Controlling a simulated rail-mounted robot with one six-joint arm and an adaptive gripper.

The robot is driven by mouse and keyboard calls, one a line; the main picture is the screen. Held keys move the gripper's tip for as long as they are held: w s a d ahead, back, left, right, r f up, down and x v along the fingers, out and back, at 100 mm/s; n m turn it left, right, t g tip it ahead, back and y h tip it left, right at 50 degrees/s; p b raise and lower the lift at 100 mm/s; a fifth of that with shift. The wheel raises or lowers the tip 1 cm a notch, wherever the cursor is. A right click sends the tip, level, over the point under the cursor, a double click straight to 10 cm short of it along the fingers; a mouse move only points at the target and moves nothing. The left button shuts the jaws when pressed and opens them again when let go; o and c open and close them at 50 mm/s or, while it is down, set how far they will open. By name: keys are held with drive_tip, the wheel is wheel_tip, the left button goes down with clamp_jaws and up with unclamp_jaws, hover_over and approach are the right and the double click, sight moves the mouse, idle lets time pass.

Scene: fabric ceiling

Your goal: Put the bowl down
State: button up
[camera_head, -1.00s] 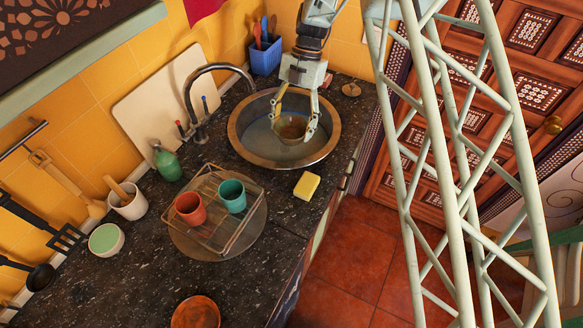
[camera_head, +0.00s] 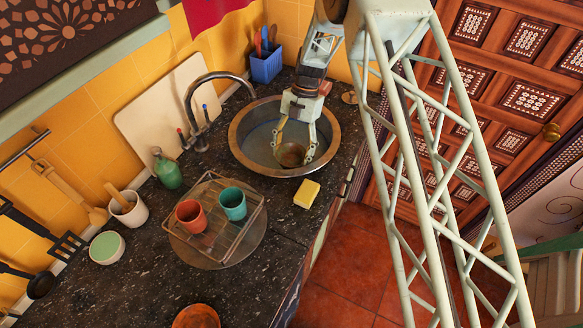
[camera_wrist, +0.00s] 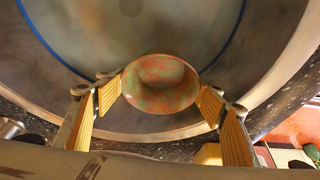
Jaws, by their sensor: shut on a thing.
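The bowl (camera_head: 291,154) is small, round and brownish, and sits between the fingers of my gripper (camera_head: 292,150) over the near side of the sink (camera_head: 240,150). In the wrist view the bowl (camera_wrist: 160,84) shows mottled orange and green. The yellow finger pads of my gripper (camera_wrist: 163,97) press on its left and right sides. Behind it in that view is the grey basin of the sink (camera_wrist: 70,20), with a blue ring in it. Whether the bowl touches the basin cannot be told.
A yellow sponge (camera_head: 307,194) lies on the counter by the sink. A wire rack (camera_head: 236,232) holds a red cup (camera_head: 191,216) and a teal cup (camera_head: 232,200). A faucet (camera_head: 215,78), a green bottle (camera_head: 167,169) and a blue utensil holder (camera_head: 266,67) stand around the sink.

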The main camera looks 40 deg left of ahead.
sight(291, 161)
drive_tip(key=shift+f, duration=2)
drive_tip(key=shift+f, duration=0.1)
drive_tip(key=shift+f+p, duration=0.3)
drive_tip(key=shift+f, duration=1.55)
drive_tip(key=shift+f, duration=0.15)
drive_tip(key=o, duration=1)
drive_tip(key=shift+c, duration=0.2)
drive_tip(key=b+v, duration=0.1)
drive_tip(key=v, duration=1.1)
drive_tip(key=shift+w+r, duration=0.1)
drive_tip(key=shift+r, duration=0.15)
